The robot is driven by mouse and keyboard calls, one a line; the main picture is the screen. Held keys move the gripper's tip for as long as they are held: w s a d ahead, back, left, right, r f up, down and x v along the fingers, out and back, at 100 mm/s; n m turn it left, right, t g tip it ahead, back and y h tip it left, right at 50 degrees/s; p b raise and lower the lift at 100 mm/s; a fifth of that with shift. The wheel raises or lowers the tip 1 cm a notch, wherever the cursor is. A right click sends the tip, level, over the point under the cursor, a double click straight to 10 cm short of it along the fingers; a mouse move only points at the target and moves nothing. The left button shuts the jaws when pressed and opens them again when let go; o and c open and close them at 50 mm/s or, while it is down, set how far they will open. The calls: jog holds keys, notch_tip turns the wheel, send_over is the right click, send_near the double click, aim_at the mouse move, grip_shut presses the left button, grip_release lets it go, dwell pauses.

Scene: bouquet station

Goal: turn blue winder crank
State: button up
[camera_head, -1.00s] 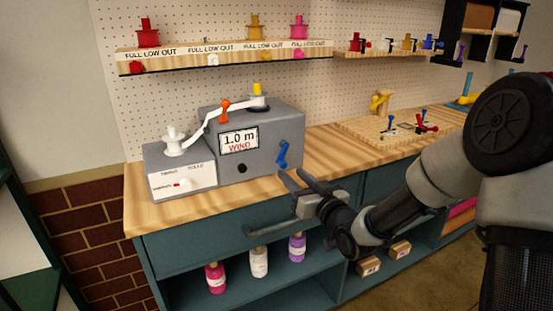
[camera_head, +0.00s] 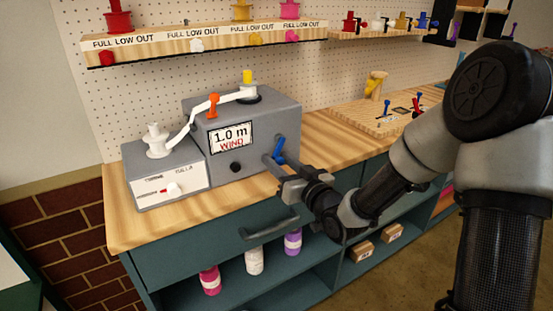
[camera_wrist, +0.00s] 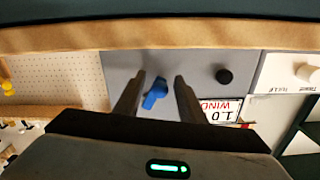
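The grey winder box (camera_head: 262,125) stands on the wooden counter, with a display reading 1.0 m WIND. Its blue crank (camera_head: 278,150) is on the front face at the right, tilted. In the wrist view the blue crank (camera_wrist: 155,93) lies between my two fingers. My gripper (camera_head: 272,166) is open, its fingers pointing at the box front beside the crank. In the wrist view my gripper (camera_wrist: 156,88) shows a clear gap on each side of the crank. I cannot tell whether a finger touches it.
A black knob (camera_head: 236,167) is left of the crank, and a white-fronted unit (camera_head: 172,188) adjoins the box. A white ribbon with an orange clip (camera_head: 213,105) runs across the top. A drawer handle (camera_head: 268,226) sits below. A pegboard (camera_head: 310,75) rises behind.

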grip_shut()
jog(key=shift+s+a+r+m, duration=0.15)
jog(key=shift+m, duration=0.25)
jog(key=m, duration=0.1)
jog(key=r+m+p, duration=0.1)
jog(key=a+m+p, duration=0.1)
jog(key=shift+s+r+m, duration=0.15)
jog(key=shift+s+m, duration=0.15)
jog(key=m+p, duration=0.1)
jog(key=r+m+p, duration=0.1)
jog(key=m, duration=0.1)
jog(key=shift+s+a+r+m+p, duration=0.2)
jog(key=shift+s+a+m+p, duration=0.1)
jog(key=shift+a+p, duration=0.1)
notch_tip(320, 180, up, 2)
jog(key=m+p, duration=0.3)
jog(key=m, duration=0.1)
jog(key=shift+a+m, duration=0.1)
jog(key=shift+m, duration=0.2)
jog(key=r+m+p, duration=0.1)
jog(key=m+p, duration=0.1)
jog(key=m, duration=0.1)
jog(key=shift+r+p, duration=0.2)
jog(key=shift+p, duration=0.15)
jog(key=shift+w+d+r+m+p, duration=0.1)
jog(key=shift+d+r+m+p, duration=0.1)
jog(key=shift+m+p, duration=0.25)
jog(key=shift+w+d+r+m+p, duration=0.1)
jog(key=shift+r+m+p, duration=0.1)
jog(key=shift+m, duration=0.45)
